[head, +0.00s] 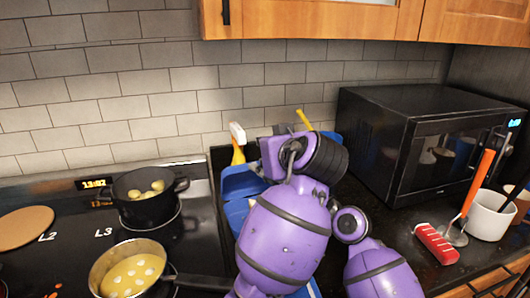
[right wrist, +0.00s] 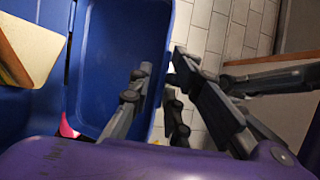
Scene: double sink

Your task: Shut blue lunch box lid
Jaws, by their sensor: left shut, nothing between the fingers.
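The blue lunch box (head: 240,185) lies on the counter between the stove and the microwave, largely hidden behind my right arm in the head view. In the right wrist view its lid (right wrist: 112,45) stands open as an empty shallow blue tray. The other blue half (right wrist: 50,20) is at the left, with a bread-like slice (right wrist: 15,55) in it. My left gripper is in neither view.
A black pot (head: 148,208) and a pan (head: 130,275) are on the stove at left. A brush (head: 238,145) stands behind the box. The microwave (head: 430,140) is close on the right, with a red-and-white object (head: 437,244) and a white cup (head: 490,215) before it.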

